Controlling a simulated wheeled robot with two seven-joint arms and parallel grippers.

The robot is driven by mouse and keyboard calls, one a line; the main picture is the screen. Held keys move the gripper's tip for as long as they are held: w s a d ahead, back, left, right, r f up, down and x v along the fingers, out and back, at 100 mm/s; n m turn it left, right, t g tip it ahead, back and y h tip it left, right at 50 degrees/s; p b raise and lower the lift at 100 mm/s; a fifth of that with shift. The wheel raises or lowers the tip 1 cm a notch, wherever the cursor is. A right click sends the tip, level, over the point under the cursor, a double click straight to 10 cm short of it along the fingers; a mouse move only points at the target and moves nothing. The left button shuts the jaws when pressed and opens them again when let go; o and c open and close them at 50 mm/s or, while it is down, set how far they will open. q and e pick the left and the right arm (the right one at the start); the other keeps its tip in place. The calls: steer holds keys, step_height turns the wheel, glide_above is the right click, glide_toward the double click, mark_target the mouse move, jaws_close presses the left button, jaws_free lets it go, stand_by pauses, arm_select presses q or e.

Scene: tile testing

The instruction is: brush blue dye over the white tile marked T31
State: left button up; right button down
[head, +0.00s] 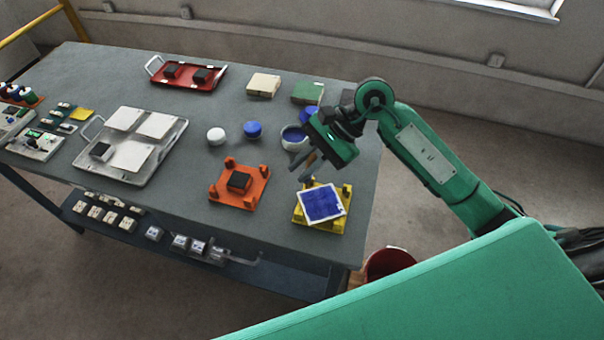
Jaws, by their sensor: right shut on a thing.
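A tile (321,203) with a white rim lies tilted on a yellow fixture (341,225) near the table's right front corner. Blue dye covers most of its face, and I cannot read any mark on it. My right gripper (306,168) is just above and behind the tile, shut on what looks like the brush, which is small and mostly hidden by the fingers. My left gripper is not in view.
An orange fixture (256,198) with a dark block stands left of the tile. White (216,136) and blue (252,130) round pieces lie behind it. A metal tray (165,160) holds white tiles. A red tray (180,87) and two boxes stand at the back. A red bucket (388,263) is beside the table.

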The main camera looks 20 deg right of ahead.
step_height(320, 180, up, 2)
steer(key=shift+s+r, duration=0.15)
steer(key=shift+r, duration=0.1)
stand_by(0.5)
